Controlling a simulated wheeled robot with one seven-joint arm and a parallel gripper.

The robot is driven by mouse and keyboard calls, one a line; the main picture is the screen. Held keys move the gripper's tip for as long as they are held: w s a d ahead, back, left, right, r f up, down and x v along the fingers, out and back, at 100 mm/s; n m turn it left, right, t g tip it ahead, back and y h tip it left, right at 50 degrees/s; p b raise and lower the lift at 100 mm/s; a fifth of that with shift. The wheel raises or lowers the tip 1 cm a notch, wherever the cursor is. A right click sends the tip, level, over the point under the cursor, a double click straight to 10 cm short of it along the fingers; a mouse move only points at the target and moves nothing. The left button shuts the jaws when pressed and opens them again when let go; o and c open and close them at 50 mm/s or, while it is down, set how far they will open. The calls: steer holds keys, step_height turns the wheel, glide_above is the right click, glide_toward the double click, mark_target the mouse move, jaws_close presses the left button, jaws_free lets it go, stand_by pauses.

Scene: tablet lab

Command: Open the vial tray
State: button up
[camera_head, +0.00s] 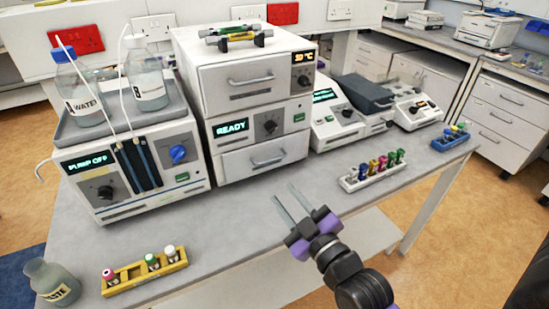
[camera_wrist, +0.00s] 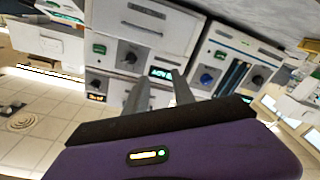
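A white instrument stack stands at the middle of the bench. Its upper drawer (camera_head: 248,82) and its lower drawer (camera_head: 268,157) each have a bar handle and look shut. Between them is a panel with a READY display (camera_head: 232,126). No label shows which drawer is the vial tray. The wrist view shows the stack upside down, with the lower drawer (camera_wrist: 142,24) at the top. My gripper (camera_head: 284,191) is open and empty, in front of and below the lower drawer, apart from its handle (camera_head: 268,163). In the wrist view, my gripper (camera_wrist: 161,76) has its fingers spread.
A pump unit (camera_head: 140,170) with bottles on top stands left of the stack. A yellow vial rack (camera_head: 140,274) and a waste bottle (camera_head: 55,285) are at front left. A white vial rack (camera_head: 372,176) is to the right. The bench before the stack is clear.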

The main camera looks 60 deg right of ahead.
mark_target(257, 144)
steer(key=w+d+r+n+g+h, duration=0.15)
steer(key=w+d+n, duration=0.3)
steer(key=d, duration=0.45)
steer(key=shift+w+d+f+n+g+y+p, duration=0.2)
steer(key=shift+w+d+f+n+y+p, duration=0.2)
steer(key=shift+w+d+f+n, duration=0.5)
steer(key=shift+w+d+f+n+g+y+p, duration=0.15)
steer(key=shift+w+d+f+n+y+p, duration=0.25)
steer(key=shift+w+f+n, duration=0.85)
steer(key=shift+w+d+f+n+g+y+p, duration=0.25)
steer(key=shift+w+d+f+n+p, duration=0.4)
steer(key=shift+w+n, duration=0.7)
steer(key=shift+d, duration=0.2)
jaws_close()
